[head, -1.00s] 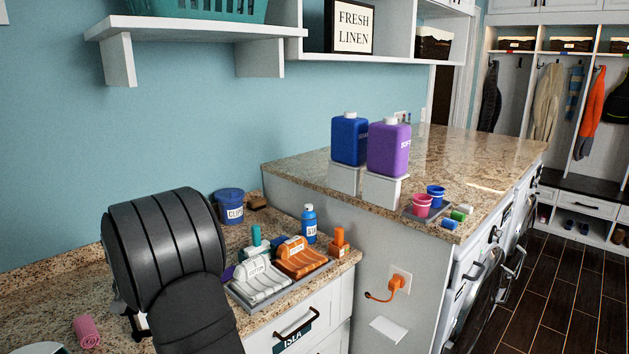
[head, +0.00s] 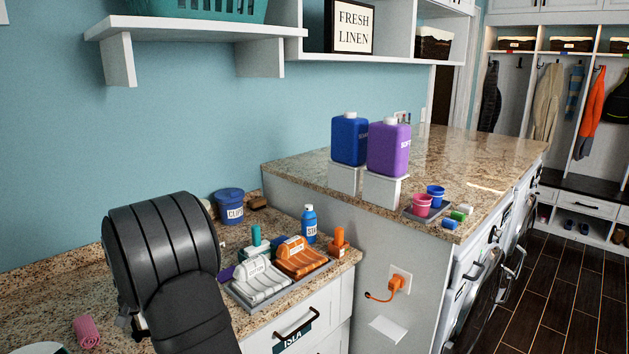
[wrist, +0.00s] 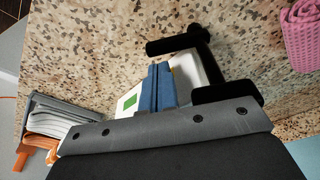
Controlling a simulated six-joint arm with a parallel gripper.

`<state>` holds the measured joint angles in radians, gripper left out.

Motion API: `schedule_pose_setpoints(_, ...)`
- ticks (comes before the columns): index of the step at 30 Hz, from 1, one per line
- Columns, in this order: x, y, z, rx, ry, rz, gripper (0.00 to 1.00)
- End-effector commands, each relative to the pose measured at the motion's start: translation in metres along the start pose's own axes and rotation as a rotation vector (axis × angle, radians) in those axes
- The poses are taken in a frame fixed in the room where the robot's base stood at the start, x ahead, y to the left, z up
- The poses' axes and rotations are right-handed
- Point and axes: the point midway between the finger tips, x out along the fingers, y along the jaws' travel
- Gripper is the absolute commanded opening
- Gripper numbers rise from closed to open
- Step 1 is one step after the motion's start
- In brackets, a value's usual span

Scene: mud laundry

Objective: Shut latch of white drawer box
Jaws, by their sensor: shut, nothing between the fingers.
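A white box (wrist: 188,72) with a green patch (wrist: 131,102) lies on the speckled counter in the wrist view, partly hidden under my gripper. My gripper (wrist: 160,68) shows there as two blue fingers shut together with nothing between them, over the box. A black bar-shaped piece (wrist: 205,55) with thick ends is right beside the fingers and the white box. I cannot tell for sure whether it is the latch, or whether the fingers touch it. In the head view my dark arm hides the box and the fingers.
A pink rolled cloth (wrist: 300,38) lies on the counter, also in the head view (head: 87,331). A higher counter (head: 440,165) rises to the right.

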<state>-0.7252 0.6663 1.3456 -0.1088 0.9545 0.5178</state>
Motion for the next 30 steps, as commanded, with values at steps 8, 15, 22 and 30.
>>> schedule_pose_setpoints(8, 0.001, 0.000, 0.000, 0.000, 0.001, 0.000, 0.10)
schedule_pose_setpoints(15, 0.001, -0.001, 0.000, 0.001, 0.003, -0.002, 0.57)
schedule_pose_setpoints(22, -0.013, 0.047, -0.001, 0.046, -0.005, 0.073, 0.62)
schedule_pose_setpoints(30, -0.081, 0.039, -0.031, 0.106, -0.058, 0.073, 0.62)
